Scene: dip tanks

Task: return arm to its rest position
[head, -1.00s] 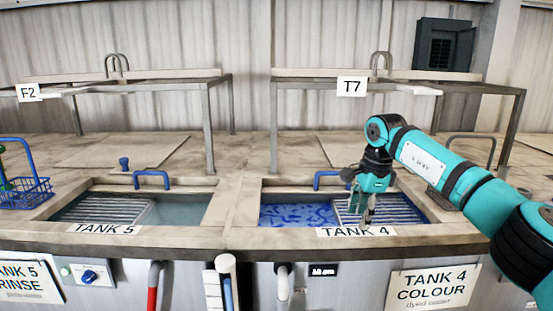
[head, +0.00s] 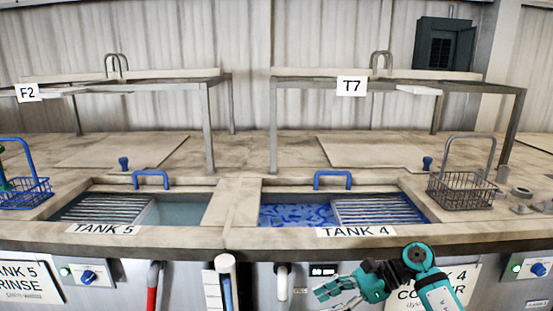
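My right arm comes in from the lower right, and its teal gripper (head: 322,291) hangs in front of the tank bench, below the TANK 4 label (head: 356,231). It points left and touches nothing that I can make out. I cannot tell whether its fingers are open or shut; no held object shows. The arm covers part of the TANK 4 COLOUR sign (head: 462,281). My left gripper is not in view.
Tank 4 (head: 290,212) holds blue liquid beside a slatted rack (head: 378,209). Tank 5 (head: 180,212) is at left. A grey wire basket (head: 462,190) stands right of tank 4, a blue basket (head: 25,193) at far left. The bench's front edge (head: 240,241) lies above the gripper.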

